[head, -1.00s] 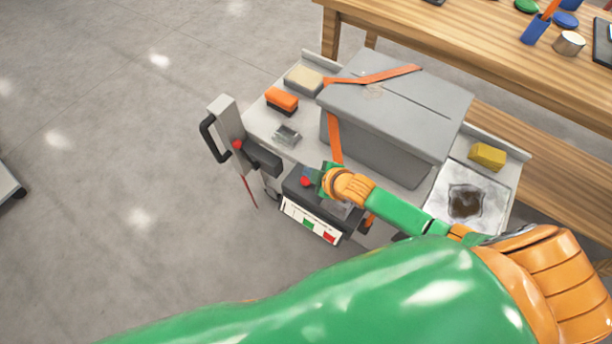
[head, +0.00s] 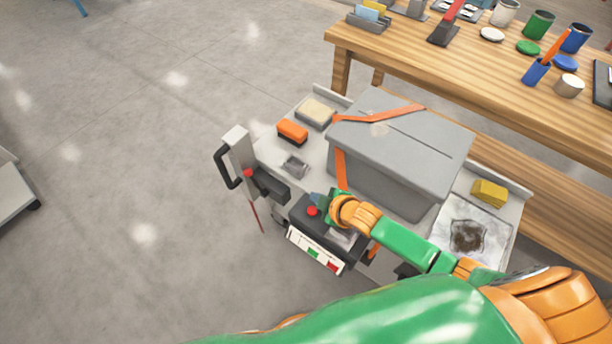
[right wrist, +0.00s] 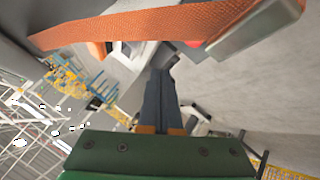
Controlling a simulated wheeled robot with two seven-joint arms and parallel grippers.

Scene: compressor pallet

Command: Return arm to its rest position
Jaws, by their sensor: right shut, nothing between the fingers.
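My right arm, green and orange, reaches in from the lower right of the head view. Its gripper (head: 318,199) is over the front edge of the pallet cart, beside a black box with a red button (head: 312,211). In the right wrist view its dark fingers (right wrist: 160,85) are together with nothing between them. An orange strap (right wrist: 170,24) crosses close by in that view; whether it touches the gripper I cannot tell. The strap (head: 341,168) runs over a grey lidded case (head: 400,140) on the cart. My left gripper is not in view.
The cart (head: 270,150) also carries an orange brush (head: 292,132), a beige sponge (head: 316,113), a yellow sponge (head: 489,193) and a stained white sheet (head: 466,236). A black-handled post (head: 239,160) stands at its left. A wooden workbench (head: 400,58) is behind. The floor at left is open.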

